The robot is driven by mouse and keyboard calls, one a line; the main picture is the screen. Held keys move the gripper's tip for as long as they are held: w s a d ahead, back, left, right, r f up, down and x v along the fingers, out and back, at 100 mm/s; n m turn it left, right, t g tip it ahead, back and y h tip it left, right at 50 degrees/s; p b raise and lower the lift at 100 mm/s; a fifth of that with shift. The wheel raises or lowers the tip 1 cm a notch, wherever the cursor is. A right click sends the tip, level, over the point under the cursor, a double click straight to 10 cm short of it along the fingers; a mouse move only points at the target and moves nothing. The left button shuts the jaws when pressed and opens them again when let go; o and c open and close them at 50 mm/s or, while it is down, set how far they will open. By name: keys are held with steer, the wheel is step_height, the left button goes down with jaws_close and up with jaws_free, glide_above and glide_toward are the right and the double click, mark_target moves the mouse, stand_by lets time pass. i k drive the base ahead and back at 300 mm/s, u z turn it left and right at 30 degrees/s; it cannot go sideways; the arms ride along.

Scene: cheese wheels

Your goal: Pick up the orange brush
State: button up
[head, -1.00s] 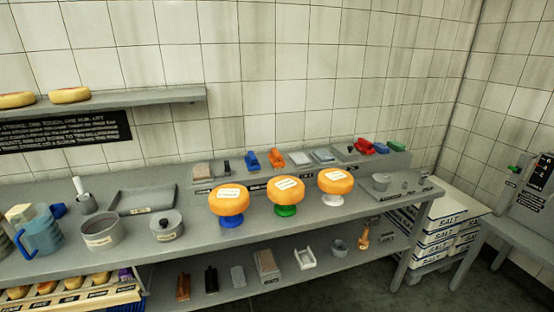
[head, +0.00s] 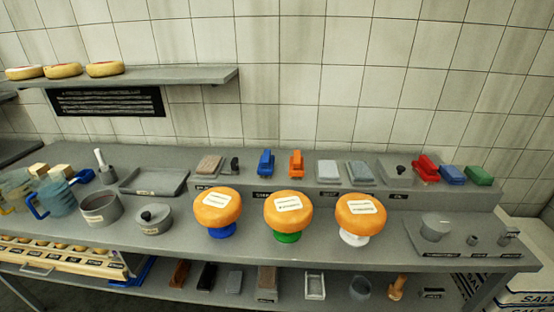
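An orange brush (head: 297,163) stands on the raised step at the back of the grey bench in the head view. It is just right of a blue brush (head: 265,162) of similar shape. The cheese wheel (head: 288,209) on the green stand is in front of and below it. Nothing covers the brush from this view. My gripper does not show in the head view.
Cheese wheels on blue (head: 217,207) and white (head: 360,211) stands flank the middle one on the bench (head: 270,254). Grey blocks (head: 327,172) lie right of the orange brush. Pots (head: 101,209) and a tray (head: 154,181) are at left. A lower shelf holds small tools.

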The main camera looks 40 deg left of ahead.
mark_target(296, 167)
steer(key=u, duration=0.85)
steer(key=i, duration=0.95)
steer(key=u, duration=1.35)
steer(key=i, duration=0.15)
steer(key=u, duration=0.05)
